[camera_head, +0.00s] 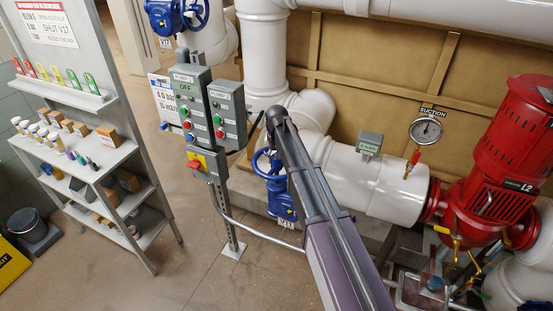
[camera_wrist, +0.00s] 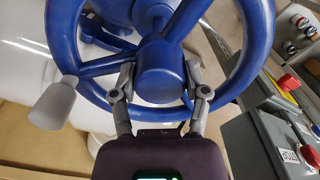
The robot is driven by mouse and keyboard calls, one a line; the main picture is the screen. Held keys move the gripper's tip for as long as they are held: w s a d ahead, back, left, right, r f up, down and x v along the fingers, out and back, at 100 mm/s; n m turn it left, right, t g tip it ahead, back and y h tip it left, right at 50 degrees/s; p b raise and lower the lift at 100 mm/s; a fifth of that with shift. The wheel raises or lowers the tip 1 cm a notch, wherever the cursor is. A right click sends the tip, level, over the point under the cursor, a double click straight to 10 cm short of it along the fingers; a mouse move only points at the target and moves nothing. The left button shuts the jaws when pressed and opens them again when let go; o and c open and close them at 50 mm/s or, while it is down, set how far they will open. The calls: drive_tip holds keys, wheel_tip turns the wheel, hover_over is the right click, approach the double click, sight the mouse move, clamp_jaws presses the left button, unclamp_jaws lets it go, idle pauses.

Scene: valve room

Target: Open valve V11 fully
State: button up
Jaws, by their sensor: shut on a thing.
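Valve V11 (camera_head: 282,196) is blue, with a V11 tag below it, and stands on the white pipe behind my arm in the head view. Its blue handwheel (camera_wrist: 95,108) fills much of the wrist view, with spokes, a round hub (camera_wrist: 160,72) and a grey crank knob (camera_wrist: 53,104) at the left. My gripper (camera_wrist: 160,78) has one finger on each side of the hub and is shut on it. The fingers cross the near rim of the wheel. In the head view my arm hides the gripper and part of the wheel.
Grey pump control boxes (camera_head: 228,114) with buttons stand left of the valve; a red-and-yellow switch (camera_wrist: 288,82) is close at right in the wrist view. A curved grey rail (camera_head: 255,230) runs in front. Another blue valve (camera_head: 178,16) is at upper left. A red pump (camera_head: 495,150) stands right.

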drive_tip(key=n, duration=0.5)
drive_tip(key=shift+n, duration=0.3)
idle(0.4)
drive_tip(key=n, duration=0.6)
drive_tip(key=shift+n, duration=1.4)
drive_tip(key=n, duration=0.2)
drive_tip(key=shift+n, duration=3.2)
